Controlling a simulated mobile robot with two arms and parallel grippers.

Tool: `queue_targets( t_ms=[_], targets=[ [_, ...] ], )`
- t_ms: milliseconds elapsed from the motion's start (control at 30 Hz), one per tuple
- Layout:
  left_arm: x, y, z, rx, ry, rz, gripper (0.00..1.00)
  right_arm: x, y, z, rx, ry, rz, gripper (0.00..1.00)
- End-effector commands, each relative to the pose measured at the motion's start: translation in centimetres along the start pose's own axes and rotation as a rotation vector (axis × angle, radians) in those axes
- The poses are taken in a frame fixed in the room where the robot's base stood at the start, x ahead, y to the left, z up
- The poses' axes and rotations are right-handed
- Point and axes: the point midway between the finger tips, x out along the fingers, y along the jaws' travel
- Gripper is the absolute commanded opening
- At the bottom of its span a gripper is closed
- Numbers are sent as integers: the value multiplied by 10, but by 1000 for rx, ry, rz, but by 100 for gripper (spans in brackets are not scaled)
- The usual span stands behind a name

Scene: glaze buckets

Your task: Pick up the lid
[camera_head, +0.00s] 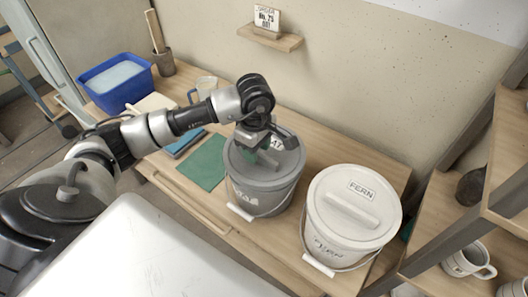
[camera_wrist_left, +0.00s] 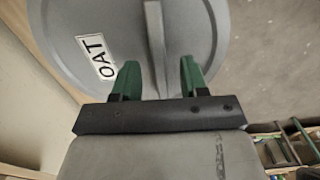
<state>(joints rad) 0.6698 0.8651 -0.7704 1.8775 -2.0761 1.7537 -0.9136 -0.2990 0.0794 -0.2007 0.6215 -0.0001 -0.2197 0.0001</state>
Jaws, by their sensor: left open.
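A grey bucket (camera_head: 245,190) stands on the wooden bench with its round grey lid (camera_head: 284,168) on top. In the left wrist view the lid (camera_wrist_left: 190,28) shows a white label reading OAT and a raised bar handle (camera_wrist_left: 155,40). My left gripper (camera_head: 263,156) is over this lid. It is open, and its green fingers (camera_wrist_left: 159,80) are on either side of the handle with gaps showing; I cannot tell how deep they reach. A white bucket with a white lid (camera_head: 340,213) labelled FERN stands to the right. My right gripper is not in view.
A green mat (camera_head: 203,163) lies left of the grey bucket. A wooden rack with mugs (camera_head: 470,260) is close on the right. A small wall shelf (camera_head: 270,38) is behind.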

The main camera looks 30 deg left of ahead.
Motion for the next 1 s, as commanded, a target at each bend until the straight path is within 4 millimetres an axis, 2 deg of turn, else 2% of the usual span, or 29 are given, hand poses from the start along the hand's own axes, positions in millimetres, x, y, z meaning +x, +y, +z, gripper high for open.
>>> queue_targets(
  t_ms=[967,1000],
  targets=[
    [4,0,0,-1,0,0,44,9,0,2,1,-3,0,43],
    [4,0,0,-1,0,0,41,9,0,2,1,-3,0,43]
  ],
)
